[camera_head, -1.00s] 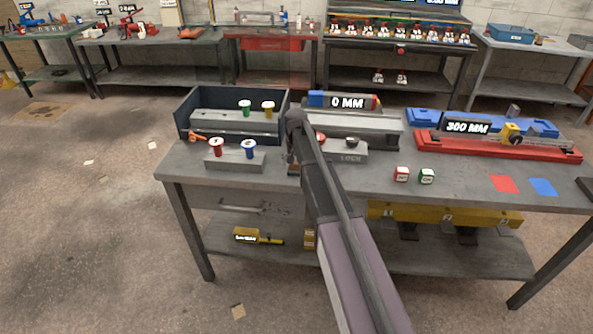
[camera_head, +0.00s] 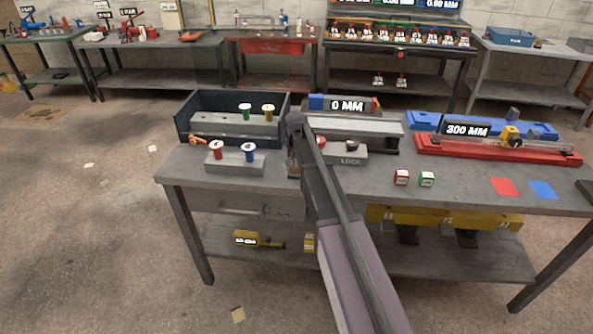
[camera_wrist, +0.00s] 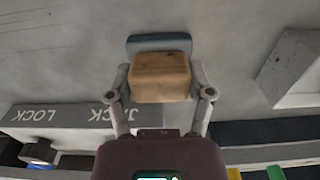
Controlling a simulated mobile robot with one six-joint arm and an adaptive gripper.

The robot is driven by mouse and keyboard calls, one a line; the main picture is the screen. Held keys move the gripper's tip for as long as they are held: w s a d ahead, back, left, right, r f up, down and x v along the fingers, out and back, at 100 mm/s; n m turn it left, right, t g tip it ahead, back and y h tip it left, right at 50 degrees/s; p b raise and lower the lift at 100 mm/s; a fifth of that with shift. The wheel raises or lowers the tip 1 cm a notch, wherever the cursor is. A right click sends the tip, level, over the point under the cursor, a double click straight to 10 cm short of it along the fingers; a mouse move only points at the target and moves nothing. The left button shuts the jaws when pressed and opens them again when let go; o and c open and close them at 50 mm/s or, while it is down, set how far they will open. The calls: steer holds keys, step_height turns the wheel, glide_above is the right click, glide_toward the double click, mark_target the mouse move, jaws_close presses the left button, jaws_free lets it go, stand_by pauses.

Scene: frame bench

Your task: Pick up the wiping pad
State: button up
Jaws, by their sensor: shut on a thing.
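The wiping pad shows in the wrist view as a tan wooden block (camera_wrist: 160,78) on a blue-grey base (camera_wrist: 158,42). My gripper (camera_wrist: 160,84) has one finger against each side of the block and is shut on it. The grey bench top fills the view behind the pad. I cannot tell whether the base touches the bench. In the head view my gripper (camera_head: 293,163) is low over the front middle of the bench, and my arm hides most of it and the pad.
A block with red and blue knobs (camera_head: 235,162) stands left of my gripper. A grey LOCK block (camera_head: 350,155) is close on the right. Behind are a dark open tray (camera_head: 184,118) and the 0 MM fixture (camera_head: 352,126). Red and green cubes (camera_head: 401,178) sit farther right.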

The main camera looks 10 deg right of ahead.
steer(key=shift+r, duration=0.1)
step_height(320, 180, up, 3)
steer(key=p, duration=0.3)
steer(key=s+d+r+p, duration=0.1)
steer(key=s+d+p, duration=0.1)
steer(key=s, duration=1.3)
steer(key=shift+s+d+r, duration=0.2)
steer(key=shift+s+r, duration=0.15)
steer(key=shift+s, duration=0.05)
steer(key=o, duration=0.6)
steer(key=c, duration=0.4)
steer(key=shift+c, duration=0.2)
steer(key=shift+d, duration=0.1)
